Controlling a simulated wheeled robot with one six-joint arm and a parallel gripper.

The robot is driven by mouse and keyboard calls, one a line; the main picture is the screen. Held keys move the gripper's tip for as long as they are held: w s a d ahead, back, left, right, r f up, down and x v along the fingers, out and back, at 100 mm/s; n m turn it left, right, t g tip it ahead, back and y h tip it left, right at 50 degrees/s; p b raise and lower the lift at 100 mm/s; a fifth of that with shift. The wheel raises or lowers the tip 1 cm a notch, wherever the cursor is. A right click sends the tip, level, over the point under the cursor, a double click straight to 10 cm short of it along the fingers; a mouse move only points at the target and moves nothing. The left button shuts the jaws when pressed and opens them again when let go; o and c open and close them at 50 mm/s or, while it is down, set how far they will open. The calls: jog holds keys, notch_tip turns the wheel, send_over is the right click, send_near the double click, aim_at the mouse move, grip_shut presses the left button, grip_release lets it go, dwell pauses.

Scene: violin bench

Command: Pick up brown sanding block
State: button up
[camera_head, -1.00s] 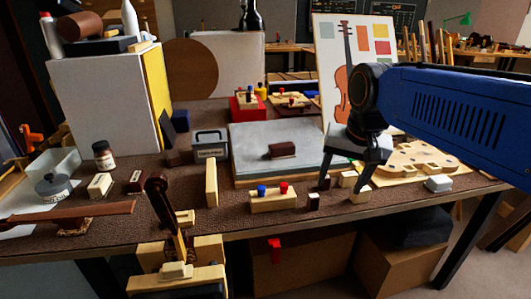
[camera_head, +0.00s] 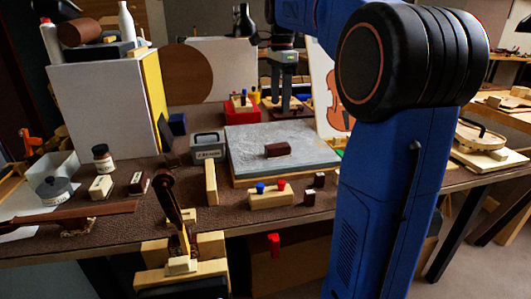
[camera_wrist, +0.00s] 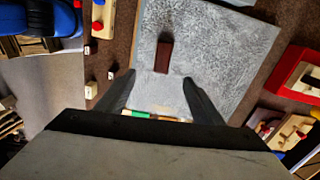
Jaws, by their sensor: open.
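A dark brown block (camera_head: 277,150) lies on the grey stone slab (camera_head: 250,136) in the head view. In the wrist view the brown block (camera_wrist: 162,57) lies on the slab (camera_wrist: 222,55), just beyond the gap between my fingertips. My gripper (camera_head: 281,108) is above the back part of the slab, behind the block in the head view. In the wrist view my gripper (camera_wrist: 159,77) is open, its two dark fingers spread wide with nothing held between them.
A wooden piece with blue and red knobs (camera_head: 270,196) and small dark-faced blocks (camera_head: 309,198) stand in front of the slab. A red tray (camera_head: 241,105) is behind it. A grey metal box (camera_head: 208,146) stands left. My arm hides the table's right side.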

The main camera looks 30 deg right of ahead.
send_over(278, 145)
notch_tip(278, 145, down, 11)
jog(key=shift+s+a+f, duration=0.15)
jog(key=shift+f, duration=3)
jog(key=shift+c, duration=0.6)
jog(key=c, duration=1.1)
jog(key=shift+o, duration=0.2)
